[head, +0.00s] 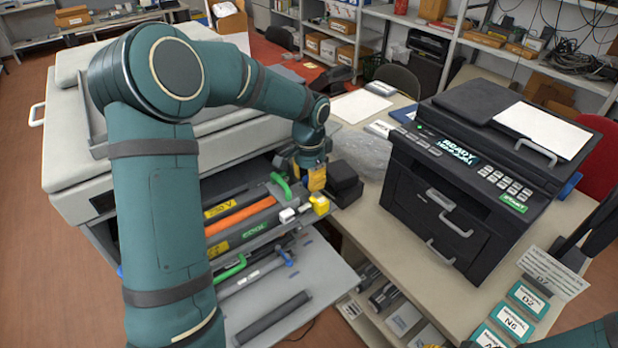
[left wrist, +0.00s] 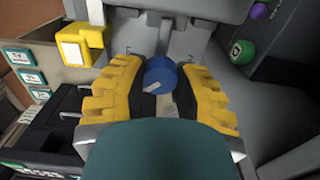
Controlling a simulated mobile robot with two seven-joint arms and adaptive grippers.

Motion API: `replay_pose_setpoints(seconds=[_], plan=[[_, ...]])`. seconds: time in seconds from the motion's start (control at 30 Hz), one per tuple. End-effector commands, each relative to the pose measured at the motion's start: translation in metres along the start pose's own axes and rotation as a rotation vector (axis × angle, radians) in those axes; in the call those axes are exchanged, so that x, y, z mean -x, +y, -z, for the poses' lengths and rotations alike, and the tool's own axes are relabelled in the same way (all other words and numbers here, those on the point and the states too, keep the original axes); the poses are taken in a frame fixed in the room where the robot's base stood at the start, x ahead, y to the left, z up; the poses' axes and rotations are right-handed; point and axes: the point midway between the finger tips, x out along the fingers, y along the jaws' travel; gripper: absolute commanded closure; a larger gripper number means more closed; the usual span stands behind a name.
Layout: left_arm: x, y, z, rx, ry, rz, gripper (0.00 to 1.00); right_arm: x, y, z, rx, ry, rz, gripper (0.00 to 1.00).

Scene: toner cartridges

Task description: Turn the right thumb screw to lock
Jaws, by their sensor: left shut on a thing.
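The thumb screw is a round blue knob (left wrist: 160,73) in the left wrist view, with a pale pointer on its near lower side. My left gripper (left wrist: 159,80) has its yellow ribbed fingers on both sides of the knob, shut on it. Small dark marks show on the grey panel (left wrist: 178,42) behind it. In the head view my left gripper (head: 316,180) is at the right end of the open grey printer (head: 222,150), and the knob is hidden there.
A yellow block (head: 319,204) and a white block (head: 288,215) sit just below the left gripper. Cartridges with green handles (head: 283,187) lie in the printer, one orange (head: 238,216). An open tray (head: 325,272) juts out below. A black printer (head: 460,200) stands to the right.

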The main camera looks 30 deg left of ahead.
Motion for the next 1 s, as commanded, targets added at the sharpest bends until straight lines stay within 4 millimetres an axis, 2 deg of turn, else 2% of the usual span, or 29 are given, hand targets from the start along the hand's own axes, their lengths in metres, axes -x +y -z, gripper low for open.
replay_pose_setpoints(seconds=[0.23,0.27,0.33,0.73,0.87,1.0], plan=[[0.000,0.000,0.000,-0.001,0.000,0.000,1.00,0.000,0.000,0.000,0.000,0.000,0.000,0.66],[0.000,0.000,0.000,-0.001,0.000,0.000,0.62,0.000,0.000,0.000,0.000,0.000,0.000,0.66],[0.000,0.000,0.000,-0.001,0.000,0.000,0.37,0.000,0.000,0.000,0.000,0.000,0.000,0.66],[0.005,0.000,0.000,0.001,0.001,0.001,0.37,0.000,0.000,0.000,0.000,0.001,0.000,0.66],[0.021,0.000,0.001,0.000,0.004,0.003,0.37,0.000,0.000,0.000,0.000,0.001,0.000,0.66],[0.049,0.000,0.001,0.001,0.005,0.003,0.37,0.000,0.000,0.000,0.000,0.000,0.000,0.66]])
